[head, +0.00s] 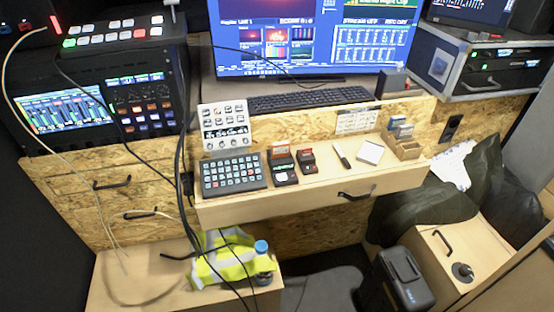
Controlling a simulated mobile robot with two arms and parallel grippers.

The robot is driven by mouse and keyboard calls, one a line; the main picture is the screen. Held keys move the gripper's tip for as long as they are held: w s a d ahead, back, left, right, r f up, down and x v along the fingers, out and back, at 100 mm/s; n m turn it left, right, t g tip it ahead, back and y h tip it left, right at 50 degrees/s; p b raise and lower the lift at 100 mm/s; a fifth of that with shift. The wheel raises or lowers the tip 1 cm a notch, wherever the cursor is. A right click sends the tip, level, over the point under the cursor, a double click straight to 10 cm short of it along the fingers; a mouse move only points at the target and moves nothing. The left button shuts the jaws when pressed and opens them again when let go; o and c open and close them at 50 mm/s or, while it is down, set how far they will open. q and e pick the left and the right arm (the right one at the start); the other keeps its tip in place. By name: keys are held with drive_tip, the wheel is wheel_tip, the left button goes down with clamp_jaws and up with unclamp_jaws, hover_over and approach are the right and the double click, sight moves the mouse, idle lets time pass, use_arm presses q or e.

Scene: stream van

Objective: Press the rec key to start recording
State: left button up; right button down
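No key can be read as "rec" at this size. A black keypad with rows of pale keys (234,173) lies on the left of the desk shelf. A panel with lit orange and white buttons (142,106) is on the rack front below, beside a mixer screen (65,110). Neither of my grippers shows in the head view, so nothing is seen touching any key.
Two small dark devices with red tops (283,166) (306,161), a marker (341,155) and a notepad (370,152) lie on the shelf (330,187). A keyboard (310,99) sits below the monitor (315,35). Loose cables hang at left. A hi-vis vest (215,266) and bottle (262,258) are below.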

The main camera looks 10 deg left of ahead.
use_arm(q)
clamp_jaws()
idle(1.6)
